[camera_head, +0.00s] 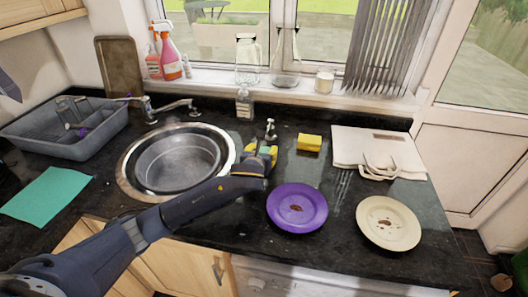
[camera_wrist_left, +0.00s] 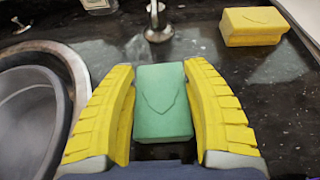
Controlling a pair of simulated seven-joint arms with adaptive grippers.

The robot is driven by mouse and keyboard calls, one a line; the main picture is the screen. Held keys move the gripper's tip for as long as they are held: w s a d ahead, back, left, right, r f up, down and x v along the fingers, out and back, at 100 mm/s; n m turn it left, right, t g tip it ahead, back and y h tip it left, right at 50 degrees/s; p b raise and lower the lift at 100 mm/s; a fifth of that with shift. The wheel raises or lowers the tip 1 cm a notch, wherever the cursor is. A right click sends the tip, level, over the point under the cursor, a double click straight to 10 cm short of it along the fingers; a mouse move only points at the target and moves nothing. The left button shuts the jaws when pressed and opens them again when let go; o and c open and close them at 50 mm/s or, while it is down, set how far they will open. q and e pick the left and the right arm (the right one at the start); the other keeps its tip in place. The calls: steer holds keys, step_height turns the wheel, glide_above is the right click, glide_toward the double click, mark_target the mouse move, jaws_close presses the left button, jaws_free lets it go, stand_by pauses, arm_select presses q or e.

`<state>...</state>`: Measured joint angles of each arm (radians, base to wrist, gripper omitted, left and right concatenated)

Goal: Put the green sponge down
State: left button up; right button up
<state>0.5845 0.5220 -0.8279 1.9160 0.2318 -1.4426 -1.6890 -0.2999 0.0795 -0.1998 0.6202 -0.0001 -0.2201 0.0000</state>
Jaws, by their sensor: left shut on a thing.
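The green sponge (camera_wrist_left: 163,103) is between the two yellow fingers of my left gripper (camera_wrist_left: 163,110) in the left wrist view, and the fingers are shut on its sides. In the head view my left gripper (camera_head: 262,154) is over the dark counter, just right of the round sink, and mostly hides the sponge. I cannot tell whether the sponge touches the counter. My right gripper does not show.
The sink (camera_head: 127,177) lies to the left. A yellow sponge (camera_head: 309,143) is to the right, near a white cloth (camera_head: 350,145). A purple plate (camera_head: 297,226) and a cream plate (camera_head: 389,239) lie nearer the front. A small tap-like fixture (camera_head: 270,129) stands just behind the gripper.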

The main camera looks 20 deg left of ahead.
arm_select(q)
steer(key=shift+f, duration=0.1)
steer(key=o, duration=1)
steer(key=v, duration=1.2)
